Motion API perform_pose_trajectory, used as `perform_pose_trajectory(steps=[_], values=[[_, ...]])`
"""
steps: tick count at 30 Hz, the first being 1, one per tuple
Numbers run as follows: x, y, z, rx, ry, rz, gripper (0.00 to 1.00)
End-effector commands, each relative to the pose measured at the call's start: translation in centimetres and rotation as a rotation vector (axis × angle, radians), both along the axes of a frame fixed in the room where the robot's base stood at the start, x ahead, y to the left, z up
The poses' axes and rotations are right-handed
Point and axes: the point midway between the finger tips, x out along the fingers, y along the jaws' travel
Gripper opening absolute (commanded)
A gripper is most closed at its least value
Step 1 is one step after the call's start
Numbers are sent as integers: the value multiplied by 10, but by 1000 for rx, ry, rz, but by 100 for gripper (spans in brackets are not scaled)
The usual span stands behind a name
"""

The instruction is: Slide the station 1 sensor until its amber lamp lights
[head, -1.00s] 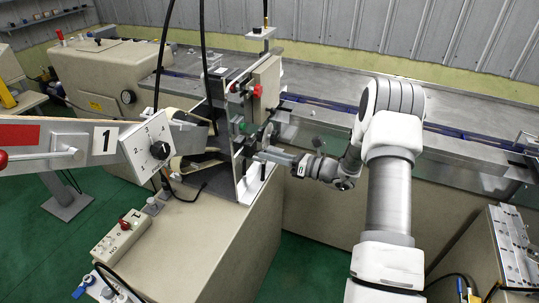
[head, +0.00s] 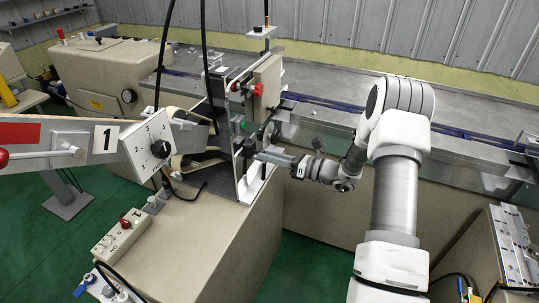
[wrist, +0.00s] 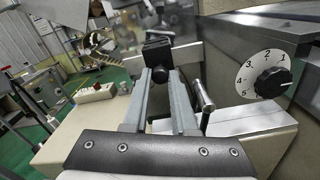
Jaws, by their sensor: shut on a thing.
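My gripper (head: 270,157) reaches left to the metal upright of the machine at the station marked 1. In the wrist view, its two long grey fingers (wrist: 160,76) are closed on a small dark part at the base of a black block (wrist: 157,50). The block appears to be the station 1 sensor, but I cannot be sure. The fingers hide part of it, and in the head view it is too small to make out. I see no lit amber lamp in either view.
The "1" sign (head: 105,138) and a numbered dial (head: 160,150) are at left. Another dial (wrist: 272,82) and a metal rod (wrist: 204,98) stand right of my fingers in the wrist view. A switch box (head: 122,236) sits on the cabinet. A conveyor (head: 330,118) runs behind.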

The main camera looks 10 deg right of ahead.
Motion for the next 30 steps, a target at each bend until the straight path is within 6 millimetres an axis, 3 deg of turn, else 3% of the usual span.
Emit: perform_pose_trajectory(steps=[2,3,7,8,20,30], values=[[0,-1,0,-1,-1,0,0],[0,0,0,-1,-1,0,31],[0,0,0,-1,-1,0,54],[0,0,0,-1,-1,0,56],[-4,-8,0,-1,0,-2,56],[-47,-68,0,-1,0,-6,56]])
